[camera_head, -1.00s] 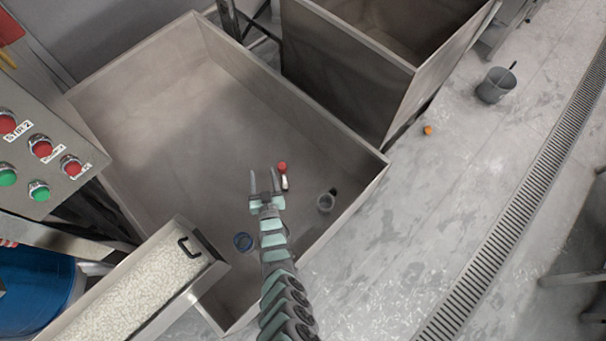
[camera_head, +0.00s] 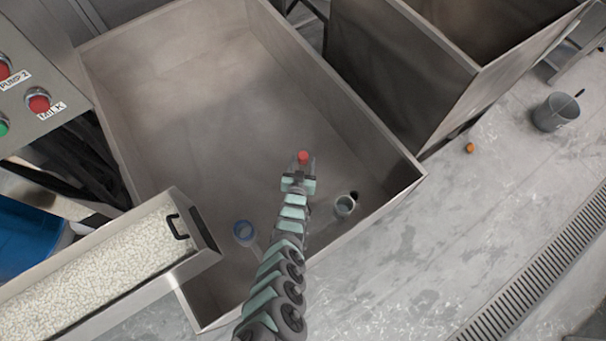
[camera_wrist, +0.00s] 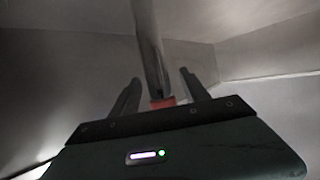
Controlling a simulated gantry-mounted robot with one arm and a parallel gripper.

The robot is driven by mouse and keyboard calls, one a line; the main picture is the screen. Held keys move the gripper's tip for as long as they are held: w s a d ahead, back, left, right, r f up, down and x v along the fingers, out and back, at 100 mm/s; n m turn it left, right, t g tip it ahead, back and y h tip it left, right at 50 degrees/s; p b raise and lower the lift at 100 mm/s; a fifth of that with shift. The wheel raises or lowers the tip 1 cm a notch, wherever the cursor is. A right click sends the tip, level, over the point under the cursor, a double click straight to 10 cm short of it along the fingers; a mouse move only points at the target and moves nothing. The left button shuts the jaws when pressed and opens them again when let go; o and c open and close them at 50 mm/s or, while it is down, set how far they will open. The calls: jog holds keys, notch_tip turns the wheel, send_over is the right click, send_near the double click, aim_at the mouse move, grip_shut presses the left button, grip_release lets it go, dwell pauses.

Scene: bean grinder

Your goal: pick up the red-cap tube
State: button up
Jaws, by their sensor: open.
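The red-cap tube (camera_head: 303,157) is in the large metal bin, with its red cap showing at the end of my gripper (camera_head: 301,167). The rest of the tube is hidden by the gripper in the head view. In the wrist view, the red cap (camera_wrist: 163,103) shows between the two dark fingers of my gripper (camera_wrist: 160,78), close to the palm. A long grey cylinder (camera_wrist: 150,45) rises from beside the cap to the top edge; I cannot tell if it is the tube's body. The fingers are apart, with a gap on each side of the cap.
The metal bin (camera_head: 190,90) has raised walls on all sides. A chute of pale beans (camera_head: 110,265) juts over the bin's near left corner.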

jog(key=shift+w+f, duration=0.1)
jog(key=shift+w, duration=0.1)
jog(key=shift+c, duration=0.3)
jog(key=shift+d, duration=0.1)
grip_shut()
dwell(0.9)
